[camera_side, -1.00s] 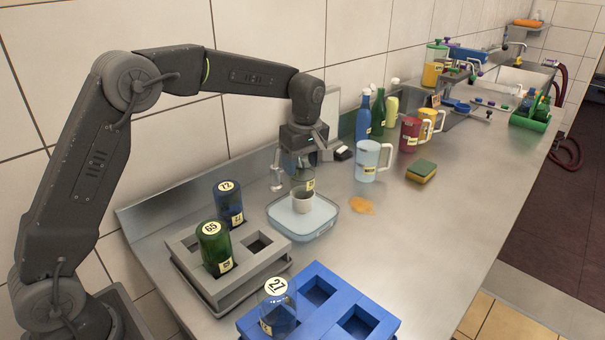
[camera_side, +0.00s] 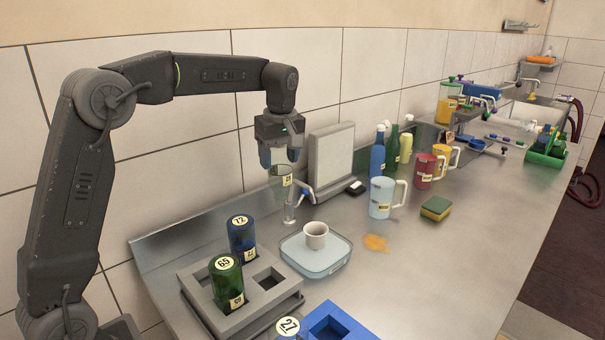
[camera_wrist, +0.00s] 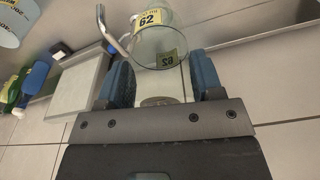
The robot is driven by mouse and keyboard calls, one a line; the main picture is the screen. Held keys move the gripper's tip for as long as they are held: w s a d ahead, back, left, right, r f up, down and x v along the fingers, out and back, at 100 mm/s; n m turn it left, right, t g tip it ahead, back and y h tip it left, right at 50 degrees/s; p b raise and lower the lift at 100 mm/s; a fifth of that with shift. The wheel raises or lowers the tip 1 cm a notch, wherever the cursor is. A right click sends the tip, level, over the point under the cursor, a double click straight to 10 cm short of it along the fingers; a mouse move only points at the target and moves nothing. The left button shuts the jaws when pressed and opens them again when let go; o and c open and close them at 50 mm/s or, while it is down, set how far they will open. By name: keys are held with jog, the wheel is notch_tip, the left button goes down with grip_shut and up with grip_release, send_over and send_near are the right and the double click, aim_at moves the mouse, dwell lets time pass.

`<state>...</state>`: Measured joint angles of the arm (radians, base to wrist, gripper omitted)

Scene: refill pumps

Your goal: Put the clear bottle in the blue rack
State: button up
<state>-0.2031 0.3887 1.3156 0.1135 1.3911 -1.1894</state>
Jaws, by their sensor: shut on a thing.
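The clear bottle (camera_side: 281,177) with a yellow label is held by my gripper (camera_side: 280,155), above the counter and behind the white cup. In the wrist view the same clear bottle (camera_wrist: 155,42) shows the number 62, between the blue fingers of my gripper (camera_wrist: 164,80). The blue rack (camera_side: 350,332) is at the bottom edge of the side view, partly cut off. A bottle marked 27 (camera_side: 288,329) stands at its left side, mostly out of frame.
A grey rack (camera_side: 215,313) holds a green bottle (camera_side: 227,284) and a dark blue bottle (camera_side: 242,239). A light blue mug (camera_side: 381,198), a sponge (camera_side: 436,208) and an orange spill (camera_side: 375,242) lie to the right.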

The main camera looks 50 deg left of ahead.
notch_tip(320, 180, up, 8)
jog(key=s+a, duration=0.1)
jog(key=a, duration=0.1)
jog(key=shift+s+a, duration=0.25)
jog(key=shift+a, duration=0.05)
jog(key=shift+d+f, duration=0.1)
jog(key=shift+f, duration=0.05)
dwell(0.4)
jog(key=s+d+f+m, duration=0.2)
jog(key=d+f, duration=0.1)
jog(key=d, duration=0.9)
jog(key=s+d+f+m, duration=0.3)
jog(key=d, duration=0.9)
jog(key=s+d+f+m, duration=0.2)
jog(key=s+d+f, duration=0.2)
jog(key=s+d, duration=0.3)
jog(key=s+d+f+m+t, duration=0.1)
jog(key=s+d+f+m, duration=0.1)
jog(key=s+d+f, duration=0.3)
jog(key=shift+s+d+h, duration=0.3)
jog(key=shift+s+d, duration=1.2)
jog(key=shift+d, duration=0.25)
